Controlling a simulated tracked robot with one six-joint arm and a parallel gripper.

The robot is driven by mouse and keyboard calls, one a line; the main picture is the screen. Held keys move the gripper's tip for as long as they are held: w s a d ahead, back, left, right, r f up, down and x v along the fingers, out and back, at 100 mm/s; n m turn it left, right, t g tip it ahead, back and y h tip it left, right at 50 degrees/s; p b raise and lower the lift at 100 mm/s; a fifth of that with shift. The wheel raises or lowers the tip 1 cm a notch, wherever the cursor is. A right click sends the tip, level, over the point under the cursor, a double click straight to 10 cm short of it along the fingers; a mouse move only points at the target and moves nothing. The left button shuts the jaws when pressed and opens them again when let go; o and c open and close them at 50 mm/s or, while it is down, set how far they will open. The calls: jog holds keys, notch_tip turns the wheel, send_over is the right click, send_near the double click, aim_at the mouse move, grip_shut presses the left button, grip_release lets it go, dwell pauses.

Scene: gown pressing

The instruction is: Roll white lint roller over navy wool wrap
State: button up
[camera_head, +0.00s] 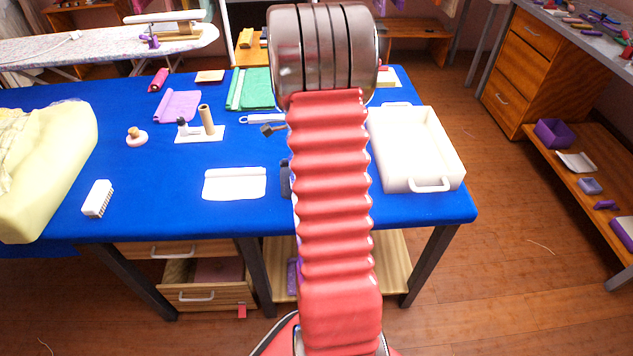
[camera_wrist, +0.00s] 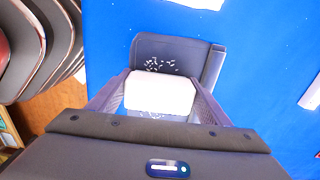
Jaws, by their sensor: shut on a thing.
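In the wrist view my gripper (camera_wrist: 160,90) is shut on the white lint roller (camera_wrist: 160,93), whose white cylinder shows between the two fingers. The navy wool wrap (camera_wrist: 197,51) lies on the blue table behind the roller, with a thicker rolled edge on its right and white lint flecks near its middle. The roller overlaps the lower part of the wrap in the picture; I cannot tell whether it touches the cloth. In the head view my arm hides the gripper and roller, and only a dark strip, probably the wrap (camera_head: 285,179), shows beside it.
The blue table (camera_head: 150,218) also holds a white tray (camera_head: 430,184) at right, a folded white cloth (camera_head: 234,184), a brush (camera_head: 97,198), a stand with a brown tube (camera_head: 207,120), purple cloth (camera_head: 178,105) and green cloth (camera_head: 255,88). A yellow padded form (camera_head: 45,165) stands at left.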

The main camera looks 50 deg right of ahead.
jog(key=shift+s+d, duration=1.55)
jog(key=shift+s, duration=0.1)
jog(key=shift+s+d, duration=1.5)
jog(key=shift+s, duration=0.1)
jog(key=shift+s+d, duration=0.85)
jog(key=shift+s, duration=0.05)
jog(key=shift+w+a, duration=1.55)
jog(key=shift+w, duration=0.1)
